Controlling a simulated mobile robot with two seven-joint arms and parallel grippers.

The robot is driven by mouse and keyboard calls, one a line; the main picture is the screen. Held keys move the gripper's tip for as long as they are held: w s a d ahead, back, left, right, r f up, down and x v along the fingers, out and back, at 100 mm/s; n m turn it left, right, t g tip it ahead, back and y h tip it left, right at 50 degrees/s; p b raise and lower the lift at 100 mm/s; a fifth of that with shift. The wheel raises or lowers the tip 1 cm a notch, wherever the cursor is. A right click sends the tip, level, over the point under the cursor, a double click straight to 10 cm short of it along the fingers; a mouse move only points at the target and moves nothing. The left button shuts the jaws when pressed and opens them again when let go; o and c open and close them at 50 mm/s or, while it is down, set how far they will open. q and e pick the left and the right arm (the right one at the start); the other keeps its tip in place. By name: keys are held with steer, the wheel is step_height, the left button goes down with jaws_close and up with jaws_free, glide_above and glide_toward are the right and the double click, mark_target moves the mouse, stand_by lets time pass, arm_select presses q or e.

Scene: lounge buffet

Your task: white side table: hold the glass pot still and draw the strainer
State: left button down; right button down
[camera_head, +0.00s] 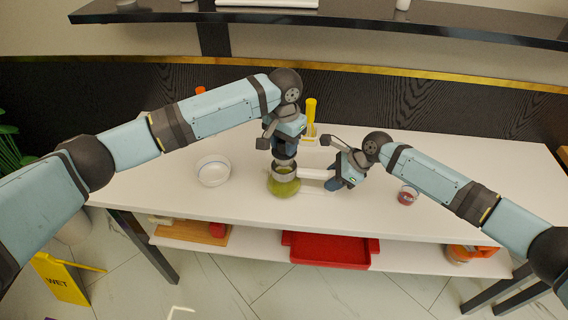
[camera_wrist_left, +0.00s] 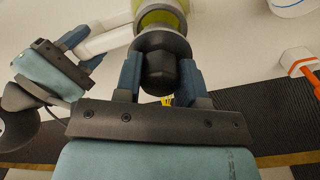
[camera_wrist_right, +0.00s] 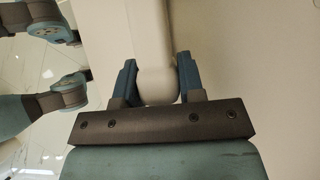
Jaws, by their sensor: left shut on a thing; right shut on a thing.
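The glass pot (camera_head: 284,187) with yellow-green liquid stands on the white side table (camera_head: 450,215); part of it shows at the top of the left wrist view (camera_wrist_left: 160,18). My left gripper (camera_head: 284,150) is above the pot, shut on a dark knob (camera_wrist_left: 166,66) at the strainer's top. A grey band (camera_head: 284,170) shows below the knob; how far the strainer sits inside is unclear. Pale handle bars (camera_head: 312,173) run right from the pot. My right gripper (camera_head: 333,183) is beside the pot, shut on the pale handle (camera_wrist_right: 154,50).
A white bowl (camera_head: 213,171) stands left of the pot, a small red-filled cup (camera_head: 407,196) to the right. A yellow cylinder (camera_head: 311,112) stands behind. The lower shelf holds a red tray (camera_head: 328,251). A dark shelf (camera_head: 450,25) hangs above the back.

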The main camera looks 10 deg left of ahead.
arm_select(q)
steer(key=shift+r, duration=1.5)
arm_select(e)
steer(key=shift+s+d+f, duration=0.1)
steer(key=shift+s+f, duration=0.1)
steer(key=shift+f, duration=0.25)
arm_select(q)
steer(key=shift+f, duration=0.1)
arm_select(e)
steer(key=c, duration=0.7)
jaws_free()
steer(key=shift+c, duration=0.2)
arm_select(q)
steer(key=shift+w, duration=0.1)
arm_select(e)
steer(key=shift+o, duration=0.5)
steer(key=shift+w, duration=0.15)
steer(key=shift+r, duration=0.2)
steer(key=v, duration=0.7)
steer(key=shift+w+r, duration=0.15)
steer(key=shift+r, duration=0.2)
steer(key=shift+d, duration=0.1)
steer(key=v, duration=1.2)
